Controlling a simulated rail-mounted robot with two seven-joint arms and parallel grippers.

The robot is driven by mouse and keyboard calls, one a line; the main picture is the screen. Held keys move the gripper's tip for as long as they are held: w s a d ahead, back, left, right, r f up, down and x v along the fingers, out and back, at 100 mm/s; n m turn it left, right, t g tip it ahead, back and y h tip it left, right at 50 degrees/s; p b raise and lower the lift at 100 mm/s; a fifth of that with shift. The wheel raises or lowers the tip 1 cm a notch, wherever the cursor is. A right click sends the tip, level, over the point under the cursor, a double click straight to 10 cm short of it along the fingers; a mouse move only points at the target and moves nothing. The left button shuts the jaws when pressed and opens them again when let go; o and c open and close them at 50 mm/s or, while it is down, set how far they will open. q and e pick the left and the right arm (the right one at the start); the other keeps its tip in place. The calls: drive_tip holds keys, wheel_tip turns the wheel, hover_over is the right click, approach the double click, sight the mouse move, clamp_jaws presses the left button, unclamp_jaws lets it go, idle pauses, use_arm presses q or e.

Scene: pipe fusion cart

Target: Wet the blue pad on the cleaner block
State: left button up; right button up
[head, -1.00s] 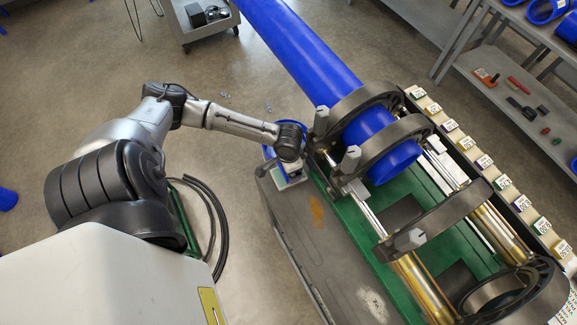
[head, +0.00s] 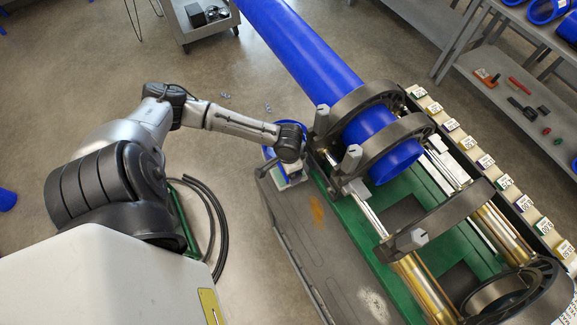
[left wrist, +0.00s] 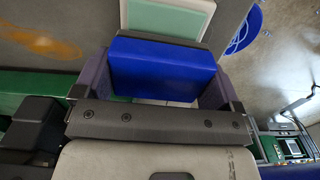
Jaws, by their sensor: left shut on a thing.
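The cleaner block with its blue pad (left wrist: 162,68) sits between the fingers of my left gripper (left wrist: 163,82) in the left wrist view. The gripper is shut on it, and the blue face fills most of the gap. Just beyond it is a pale green square in a white frame (left wrist: 168,17). I cannot tell whether the pad touches it. A white-framed item (head: 291,179) shows just below the wrist there. My right gripper is not in view.
A blue round rim (head: 269,152) shows beside the wrist. The cart's grey top (head: 300,235) has an orange stain. Dark clamp rings (head: 372,92) hold a long blue pipe (head: 300,50) right of the arm. A shelf with tools (head: 505,85) stands at the upper right.

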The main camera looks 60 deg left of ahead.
use_arm(q)
drive_tip(key=shift+f, duration=0.5)
idle(0.3)
idle(0.8)
idle(0.6)
drive_tip(key=shift+f+p, duration=0.1)
drive_tip(key=shift+p, duration=0.3)
idle(0.5)
idle(0.6)
